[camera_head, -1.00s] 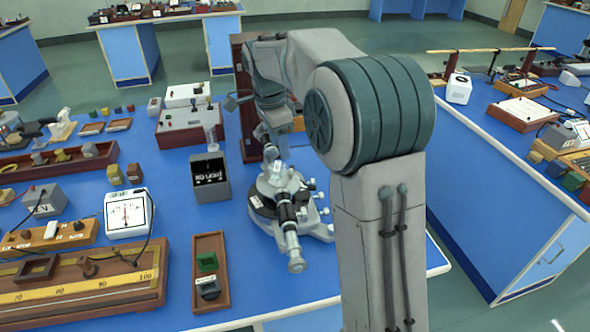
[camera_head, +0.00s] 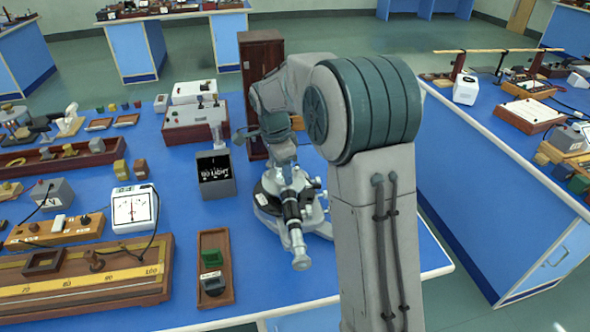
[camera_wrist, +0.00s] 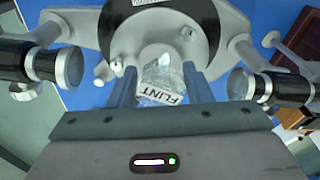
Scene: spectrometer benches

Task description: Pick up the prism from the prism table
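The prism (camera_wrist: 158,80) is a clear block with a white "FLINT" label. In the wrist view it sits on the round prism table (camera_wrist: 200,40) of the spectrometer. My gripper (camera_wrist: 159,70) is over it, with its two blue-grey fingers apart on the left and right of the prism; whether they touch it cannot be told. In the head view the spectrometer (camera_head: 291,212) stands on the blue bench below my arm, and the prism and fingertips are hard to make out there.
Two dark spectrometer tubes (camera_wrist: 48,65) (camera_wrist: 262,86) flank my gripper closely. A tray (camera_head: 216,268) with green and dark blocks, a dark box (camera_head: 215,175) and a tall brown cabinet (camera_head: 262,60) stand near the spectrometer. Bare blue bench shows between them.

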